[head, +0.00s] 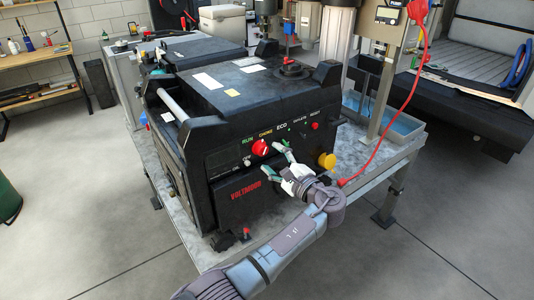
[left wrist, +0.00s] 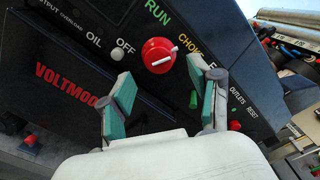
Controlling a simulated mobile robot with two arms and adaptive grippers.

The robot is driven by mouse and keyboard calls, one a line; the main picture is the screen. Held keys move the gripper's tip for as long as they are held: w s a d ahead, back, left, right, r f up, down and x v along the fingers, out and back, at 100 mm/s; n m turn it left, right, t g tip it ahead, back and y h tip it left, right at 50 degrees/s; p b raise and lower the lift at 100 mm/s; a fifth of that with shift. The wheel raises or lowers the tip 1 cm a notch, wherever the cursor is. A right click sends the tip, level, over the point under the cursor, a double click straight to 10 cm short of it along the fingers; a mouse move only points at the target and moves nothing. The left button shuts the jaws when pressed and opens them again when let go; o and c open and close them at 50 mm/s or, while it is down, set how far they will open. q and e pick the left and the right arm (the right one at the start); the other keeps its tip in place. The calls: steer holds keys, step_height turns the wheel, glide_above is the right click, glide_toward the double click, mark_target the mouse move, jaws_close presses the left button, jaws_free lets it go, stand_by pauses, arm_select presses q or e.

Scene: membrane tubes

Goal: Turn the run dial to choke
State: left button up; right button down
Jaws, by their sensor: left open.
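The run dial (head: 261,147) is a round red knob on the black generator's front panel, under the RUN and CHOKE labels. In the left wrist view the dial (left wrist: 159,56) shows a white pointer line slanting up to the right, toward the CHOKE lettering; OFF is on its left and RUN above it. My left gripper (head: 273,159) is open in front of the panel, just beside the dial at its lower right. In the left wrist view its teal-padded fingers (left wrist: 160,82) stand apart, with the dial framed between and beyond their tips. My right gripper is not in view.
The generator (head: 225,105) stands on a metal table (head: 205,252). A yellow round knob (head: 326,160) sits on the panel's right. A red cable (head: 398,115) hangs to the right of my arm. A small green button (left wrist: 194,99) is near the right finger.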

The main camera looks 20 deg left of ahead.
arm_select(q)
steer(key=v, duration=0.3)
steer(key=shift+s+d, duration=0.1)
steer(key=shift+s, duration=0.1)
